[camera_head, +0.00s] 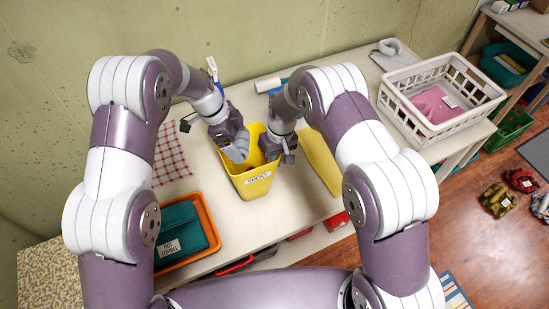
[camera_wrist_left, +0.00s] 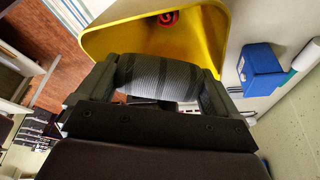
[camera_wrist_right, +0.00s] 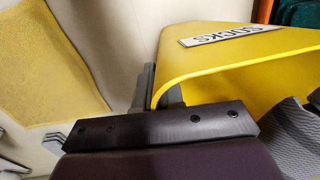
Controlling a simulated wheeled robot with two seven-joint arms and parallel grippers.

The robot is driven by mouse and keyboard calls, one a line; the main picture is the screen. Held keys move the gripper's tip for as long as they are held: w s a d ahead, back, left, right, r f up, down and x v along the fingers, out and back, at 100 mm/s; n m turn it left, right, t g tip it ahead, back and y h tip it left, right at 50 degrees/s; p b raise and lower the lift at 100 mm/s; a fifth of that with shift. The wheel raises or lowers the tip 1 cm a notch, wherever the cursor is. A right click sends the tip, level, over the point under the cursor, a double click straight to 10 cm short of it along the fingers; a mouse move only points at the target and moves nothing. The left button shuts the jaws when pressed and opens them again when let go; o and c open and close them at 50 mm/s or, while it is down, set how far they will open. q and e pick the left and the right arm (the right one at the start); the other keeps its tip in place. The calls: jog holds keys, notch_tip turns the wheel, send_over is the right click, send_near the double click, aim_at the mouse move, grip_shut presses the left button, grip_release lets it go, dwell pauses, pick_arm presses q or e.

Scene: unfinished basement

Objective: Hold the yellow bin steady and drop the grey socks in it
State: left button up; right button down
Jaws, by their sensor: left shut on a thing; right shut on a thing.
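The yellow bin (camera_head: 255,186) stands upright on the table, with a white "SOCKS" label (camera_wrist_right: 230,34) on its front. My left gripper (camera_head: 237,150) is shut on the grey socks (camera_wrist_left: 158,78), a striped grey roll held at the bin's open mouth. A red rolled thing (camera_wrist_left: 168,17) shows inside the bin in the left wrist view. My right gripper (camera_head: 272,150) is shut on the bin's rim at its right side; the rim shows between the fingers in the right wrist view (camera_wrist_right: 160,95). The socks' underside is hidden.
A yellow cloth (camera_head: 322,162) lies right of the bin. A red checked cloth (camera_head: 171,160) and an orange tray (camera_head: 213,233) with a teal folded cloth (camera_head: 180,226) are to the left. A white basket (camera_head: 440,127) stands at the right. A blue box (camera_wrist_left: 262,70) is behind the bin.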

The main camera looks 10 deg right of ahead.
pick_arm(q)
jog(key=o, duration=0.7)
jog(key=v, duration=0.7)
jog(key=shift+a+r, duration=0.15)
jog(key=shift+r, duration=0.1)
pick_arm(e)
jog(key=c, duration=1.2)
grip_release()
